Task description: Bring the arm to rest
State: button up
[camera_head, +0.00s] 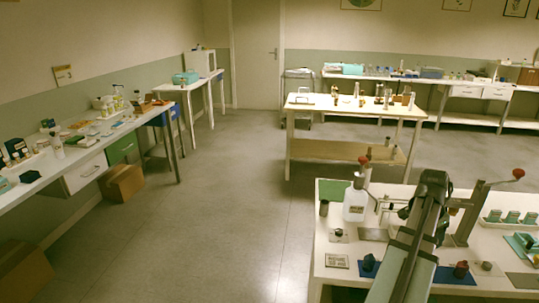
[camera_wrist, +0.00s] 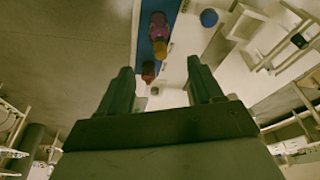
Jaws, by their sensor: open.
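My gripper (camera_wrist: 160,84) shows in the wrist view with its two dark fingers spread apart and nothing held between them. In the head view my arm reaches up from the bottom edge over the right part of the white table (camera_head: 318,272), and its fingers cannot be made out there. Beyond the fingers, the wrist view shows a bottle with a purple and orange body (camera_wrist: 158,32) on a blue strip (camera_wrist: 146,50). A small dark red object (camera_wrist: 148,70) is nearer the fingers. Both appear apart from the gripper.
A white bottle (camera_head: 355,205) stands left of my arm on the table. Dark blue mats (camera_head: 368,270) with small bottles lie near the front. A lever press (camera_head: 470,215) and a tray of green boxes (camera_head: 510,220) are to the right. Open floor (camera_head: 230,210) lies left.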

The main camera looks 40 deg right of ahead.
jog(key=w+a+f+n+y, duration=0.1)
jog(key=w+a+f+n, duration=0.3)
jog(key=w, duration=0.5)
jog(key=w+a+f+n, duration=0.2)
jog(key=w+n, duration=0.3)
jog(key=w, duration=0.4)
jog(key=w+a+f+n+y, duration=0.1)
jog(key=w+a+f+n, duration=0.3)
jog(key=w, duration=0.5)
jog(key=w+a+f+n+y, duration=0.1)
jog(key=w+a+f+n, duration=0.8)
jog(key=a, duration=0.4)
jog(key=s+a+f+g+y, duration=0.1)
jog(key=s+a+f, duration=0.3)
jog(key=a+f, duration=0.75)
jog(key=s+a+f+g, duration=0.1)
jog(key=s+a+f, duration=0.3)
jog(key=a+f, duration=0.75)
jog(key=s+a+f+g, duration=0.1)
jog(key=s+a+f, duration=0.3)
jog(key=s+a, duration=0.4)
jog(key=s+a+f+g, duration=0.2)
jog(key=s+a+f, duration=0.3)
jog(key=s, duration=1)
jog(key=a, duration=0.3)
jog(key=shift+s+f+g+h, duration=0.3)
jog(key=shift+s+h, duration=0.1)
